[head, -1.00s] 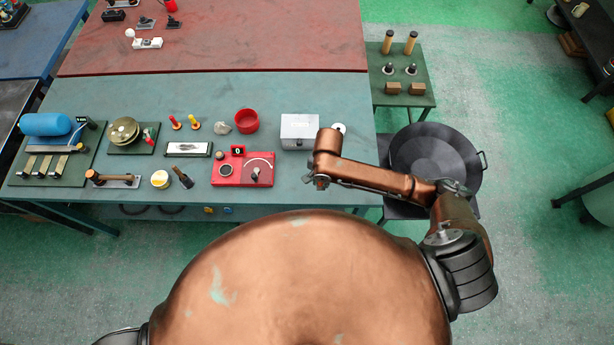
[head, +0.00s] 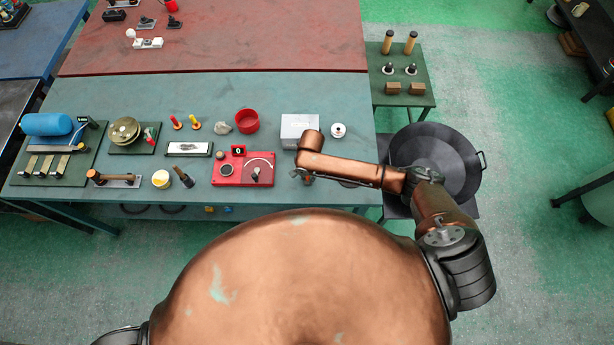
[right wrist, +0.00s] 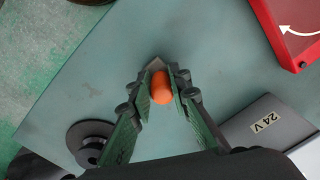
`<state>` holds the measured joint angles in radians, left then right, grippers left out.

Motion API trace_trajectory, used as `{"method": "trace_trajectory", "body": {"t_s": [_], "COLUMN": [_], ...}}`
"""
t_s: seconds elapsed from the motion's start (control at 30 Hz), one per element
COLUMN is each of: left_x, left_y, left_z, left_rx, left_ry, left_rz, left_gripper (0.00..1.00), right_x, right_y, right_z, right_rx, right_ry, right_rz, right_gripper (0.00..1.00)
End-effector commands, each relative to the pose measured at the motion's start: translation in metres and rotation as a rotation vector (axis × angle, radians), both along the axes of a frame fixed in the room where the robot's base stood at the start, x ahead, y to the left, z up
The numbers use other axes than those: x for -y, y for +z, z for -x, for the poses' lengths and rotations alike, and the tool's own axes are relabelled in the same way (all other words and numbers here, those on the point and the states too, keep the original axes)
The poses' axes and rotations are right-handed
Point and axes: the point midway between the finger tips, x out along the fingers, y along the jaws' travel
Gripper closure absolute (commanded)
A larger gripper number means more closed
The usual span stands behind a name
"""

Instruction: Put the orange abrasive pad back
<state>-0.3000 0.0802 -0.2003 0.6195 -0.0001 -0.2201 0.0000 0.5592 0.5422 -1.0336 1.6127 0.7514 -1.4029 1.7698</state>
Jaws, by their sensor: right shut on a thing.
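The orange abrasive pad (right wrist: 161,88) shows in the right wrist view as a small rounded orange piece between my right fingertips. My right gripper (right wrist: 163,82) is shut on it. In the head view my right gripper (head: 306,178) is over the green table, to the right of the red panel with the dial (head: 244,170) and in front of the grey box (head: 299,130). My left gripper is not in view.
In the right wrist view a dark round disc (right wrist: 88,142) lies on the left, the red panel (right wrist: 290,30) is at the top right and a box marked 24V (right wrist: 268,124) is at the lower right. A white-rimmed round part (head: 338,130) stands beside the grey box.

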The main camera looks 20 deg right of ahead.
Motion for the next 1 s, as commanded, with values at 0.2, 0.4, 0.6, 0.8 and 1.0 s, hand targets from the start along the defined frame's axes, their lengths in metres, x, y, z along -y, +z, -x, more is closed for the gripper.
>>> {"method": "trace_trajectory", "body": {"t_s": [0.2, 0.4, 0.6, 0.8, 1.0], "left_x": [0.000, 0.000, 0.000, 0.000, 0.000], "left_y": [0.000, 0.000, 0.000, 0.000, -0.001], "left_z": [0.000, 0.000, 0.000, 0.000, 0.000], "left_rx": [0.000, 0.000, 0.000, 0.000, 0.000], "left_ry": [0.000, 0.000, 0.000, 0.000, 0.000], "left_rz": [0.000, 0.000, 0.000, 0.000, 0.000], "left_gripper": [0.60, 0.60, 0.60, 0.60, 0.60], "right_x": [0.000, 0.000, 0.000, 0.000, 0.000], "right_y": [-0.001, -0.002, -0.002, -0.001, 0.020], "right_z": [0.000, 0.000, 0.000, 0.000, 0.000], "right_rx": [-0.001, 0.000, 0.000, 0.000, 0.001], "right_ry": [0.000, 0.000, 0.000, 0.000, 0.001], "right_rz": [-0.001, 0.000, 0.000, 0.000, -0.003], "right_gripper": [1.00, 0.73, 0.65, 0.65, 0.65]}}
